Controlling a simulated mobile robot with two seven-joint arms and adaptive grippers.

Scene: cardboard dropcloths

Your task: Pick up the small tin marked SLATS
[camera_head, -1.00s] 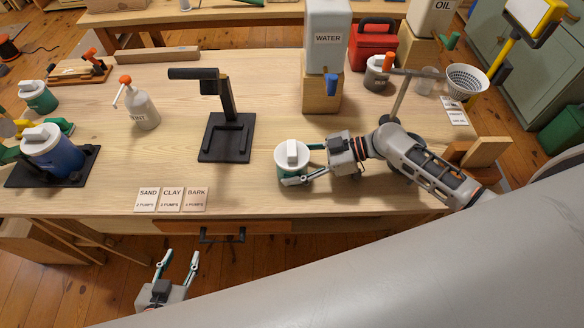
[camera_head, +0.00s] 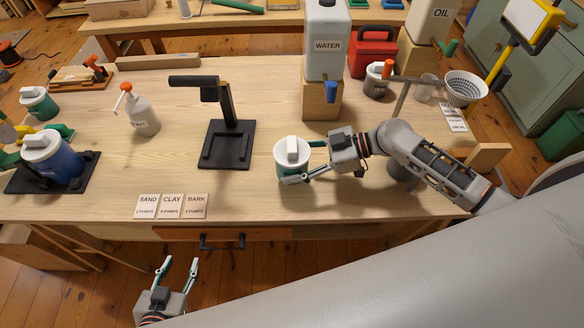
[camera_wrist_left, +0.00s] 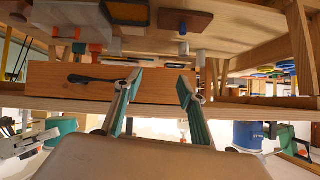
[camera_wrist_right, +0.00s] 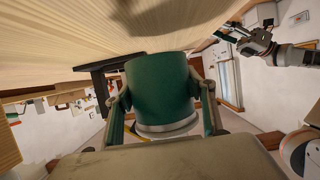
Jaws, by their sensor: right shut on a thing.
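A green tin with a white lid (camera_head: 292,151) is at the right middle of the bench in the head view. My right gripper (camera_head: 303,163) is shut on it, one finger on each side. The green wall of this tin (camera_wrist_right: 160,88) fills the middle of the right wrist view, upright and a little clear of the bench top, with a shadow on the wood. No SLATS lettering can be read on it. My left gripper (camera_head: 178,270) is open and empty in front of the bench, below the drawer; its two spread fingers (camera_wrist_left: 158,92) also show in the left wrist view.
A black stand (camera_head: 227,145) stands left of the held tin, and a WATER dispenser (camera_head: 326,50) on a wooden block behind it. SAND, CLAY and BARK cards (camera_head: 171,206) lie at the front edge. Another green tin (camera_head: 38,102) and a blue canister (camera_head: 55,160) are far left.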

